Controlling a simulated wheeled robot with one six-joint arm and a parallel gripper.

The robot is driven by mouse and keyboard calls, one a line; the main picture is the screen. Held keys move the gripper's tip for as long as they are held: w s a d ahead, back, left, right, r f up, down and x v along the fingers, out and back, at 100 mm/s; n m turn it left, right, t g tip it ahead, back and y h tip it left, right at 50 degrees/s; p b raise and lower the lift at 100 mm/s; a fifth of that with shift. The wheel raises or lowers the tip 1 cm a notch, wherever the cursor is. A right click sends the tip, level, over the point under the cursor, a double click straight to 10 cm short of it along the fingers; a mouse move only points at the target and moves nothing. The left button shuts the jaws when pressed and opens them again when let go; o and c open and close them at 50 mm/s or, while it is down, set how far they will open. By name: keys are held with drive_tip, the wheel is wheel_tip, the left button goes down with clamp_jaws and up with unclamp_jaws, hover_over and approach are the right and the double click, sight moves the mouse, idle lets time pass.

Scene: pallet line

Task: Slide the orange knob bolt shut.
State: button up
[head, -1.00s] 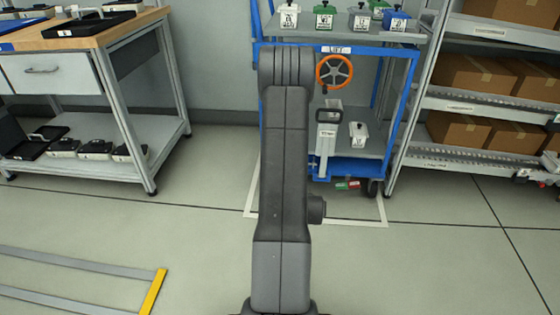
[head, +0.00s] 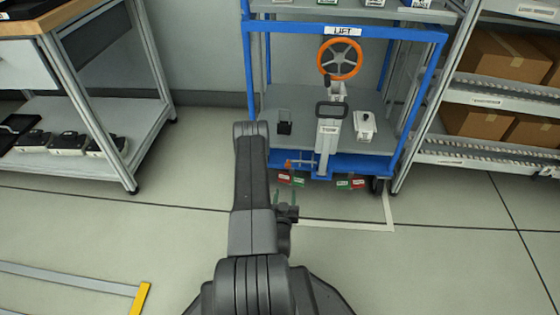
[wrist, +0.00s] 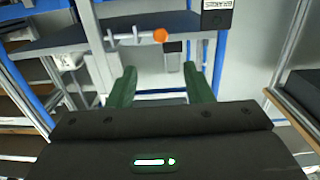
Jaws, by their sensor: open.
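The orange knob bolt (head: 298,163) is on the lower front of the blue cart (head: 345,29), left of the grey post. In the wrist view its round orange knob (wrist: 160,35) sits at the right end of a pale rod, beyond my fingertips. My gripper (wrist: 160,82) is open, its two green fingers apart with nothing between them. The knob is ahead of the gap between them and apart from both. In the head view my gripper (head: 286,196) is small and partly hidden by my arm, just below and in front of the bolt.
An orange handwheel (head: 340,59) is above on the cart, with a grey post and black handle (head: 331,109) below it. Red and green tags (head: 343,184) hang low. A workbench (head: 85,105) stands left and a box rack (head: 490,100) right.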

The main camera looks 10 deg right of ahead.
sight(288, 166)
drive_tip(key=b+x, duration=0.4)
drive_tip(key=x, duration=0.9)
drive_tip(key=shift+w, duration=0.4)
drive_tip(key=shift+c, duration=0.5)
